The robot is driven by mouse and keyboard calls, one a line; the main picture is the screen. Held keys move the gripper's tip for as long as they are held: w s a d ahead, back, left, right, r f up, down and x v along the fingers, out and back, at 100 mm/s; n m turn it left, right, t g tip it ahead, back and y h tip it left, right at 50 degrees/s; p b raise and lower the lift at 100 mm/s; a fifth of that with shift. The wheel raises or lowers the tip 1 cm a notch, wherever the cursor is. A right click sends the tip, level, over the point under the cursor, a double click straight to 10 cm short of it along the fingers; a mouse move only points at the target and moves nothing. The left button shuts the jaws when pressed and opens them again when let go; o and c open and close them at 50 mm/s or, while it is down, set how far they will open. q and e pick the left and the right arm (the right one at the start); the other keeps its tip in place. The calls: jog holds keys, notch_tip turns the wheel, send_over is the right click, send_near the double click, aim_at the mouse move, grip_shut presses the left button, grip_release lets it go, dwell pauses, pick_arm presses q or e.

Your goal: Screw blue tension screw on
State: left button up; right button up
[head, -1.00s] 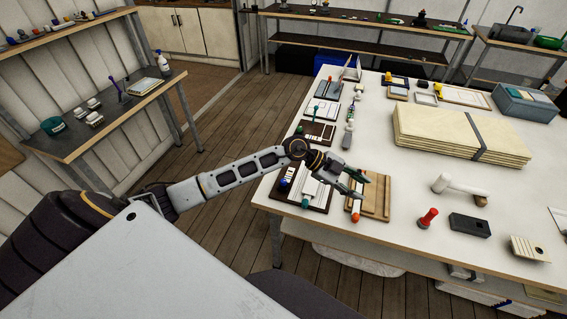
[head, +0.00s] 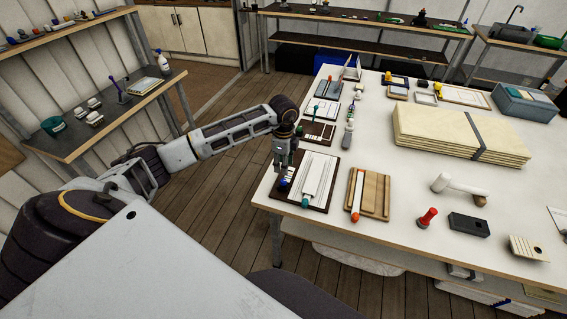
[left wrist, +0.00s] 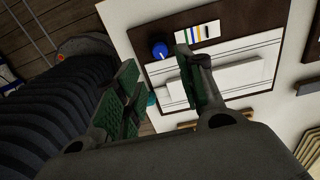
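The blue tension screw (head: 284,184) is a small blue knob at the left edge of a dark brown board (head: 322,207) on the near left of the white table. In the left wrist view the blue knob (left wrist: 160,50) stands on the board (left wrist: 146,10) beside a striped label, just beyond my fingertips. My left gripper (head: 284,166) points down above that corner. In the left wrist view its green-padded fingers (left wrist: 160,78) are apart with nothing held between them. My right gripper is out of view.
A wooden board (head: 374,205) with an orange-tipped white stick (head: 357,188) lies just right. A red-handled tool (head: 428,217), a black block (head: 470,225) and a white mallet (head: 452,186) lie farther right. Several small boards line the table's left edge behind.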

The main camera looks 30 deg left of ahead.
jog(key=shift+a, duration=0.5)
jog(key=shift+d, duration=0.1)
